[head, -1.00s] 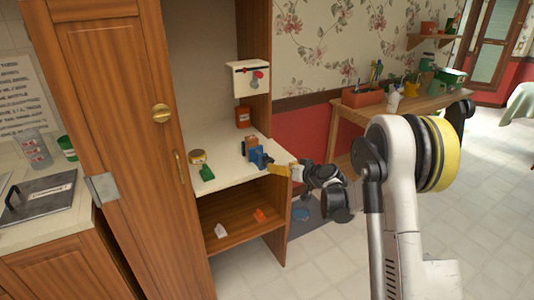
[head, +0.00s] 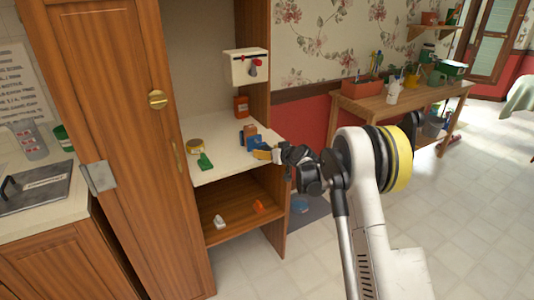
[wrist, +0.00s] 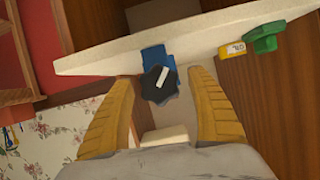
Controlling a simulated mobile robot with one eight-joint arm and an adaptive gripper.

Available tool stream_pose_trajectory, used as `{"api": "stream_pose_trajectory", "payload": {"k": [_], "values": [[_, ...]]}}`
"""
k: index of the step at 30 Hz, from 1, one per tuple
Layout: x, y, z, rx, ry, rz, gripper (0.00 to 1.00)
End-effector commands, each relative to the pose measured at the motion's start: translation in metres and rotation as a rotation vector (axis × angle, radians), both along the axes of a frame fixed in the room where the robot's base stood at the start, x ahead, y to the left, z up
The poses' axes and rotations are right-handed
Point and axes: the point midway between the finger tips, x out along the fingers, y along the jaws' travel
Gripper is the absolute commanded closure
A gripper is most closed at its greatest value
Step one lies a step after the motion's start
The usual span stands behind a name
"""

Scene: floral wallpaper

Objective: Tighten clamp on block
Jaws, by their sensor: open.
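A blue clamp (head: 251,131) stands near the right end of the cream cabinet shelf. A brownish piece, probably the block (head: 241,139), shows beside its left side; how the clamp grips it is too small to tell. In the wrist view the blue clamp body (wrist: 154,57) carries a dark lobed knob (wrist: 158,86) with a pale bar mark. My gripper (head: 264,154) is at the shelf's front right edge, by the clamp. In the wrist view my gripper (wrist: 161,77) is open, its yellow fingers on both sides of the knob with gaps on each side.
An orange container (head: 241,106) stands behind. A white box with a red knob (head: 246,67) hangs above. The cabinet's wooden side wall is close to my gripper.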

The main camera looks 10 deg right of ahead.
Motion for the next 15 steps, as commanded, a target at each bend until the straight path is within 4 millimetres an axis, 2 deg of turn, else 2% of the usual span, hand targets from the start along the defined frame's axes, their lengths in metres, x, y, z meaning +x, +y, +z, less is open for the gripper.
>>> {"api": "stream_pose_trajectory", "payload": {"k": [3,4,6,9,15], "values": [[-0.0003,-0.0001,0.0003,0.0,0.0,0.0,0.33],[-0.0003,-0.0001,0.0003,0.0,0.0,0.0,0.38],[-0.0004,-0.0002,0.0003,0.0,0.0,0.0,0.59],[-0.0004,-0.0002,0.0003,0.001,0.0,0.0,0.86],[-0.0003,-0.0006,0.0001,0.012,0.004,0.0,0.86]]}}
